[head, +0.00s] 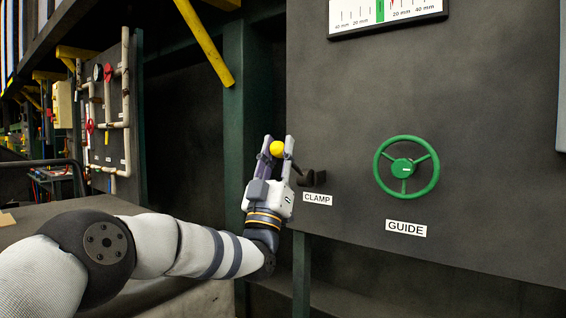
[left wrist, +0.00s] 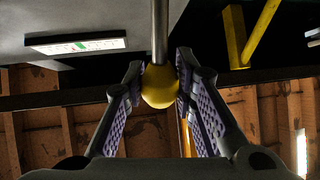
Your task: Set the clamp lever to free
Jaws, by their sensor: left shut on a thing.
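The clamp lever ends in a yellow ball knob (head: 277,148). Its dark pivot (head: 313,178) sticks out of the panel just above the CLAMP label (head: 317,199). My left gripper (head: 277,146) points up and is shut on the knob, with a finger on each side. In the left wrist view the yellow knob (left wrist: 160,86) sits between the two fingertips, and the lever's grey metal rod (left wrist: 160,32) runs up from it. In the head view my gripper hides most of the rod. My right gripper is not in view.
A green GUIDE handwheel (head: 405,169) is on the same dark panel (head: 480,120), right of the clamp. A scale gauge (head: 385,15) is above it. A green post (head: 246,95) stands behind my left gripper. White pipes with red valves (head: 108,75) are at the far left.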

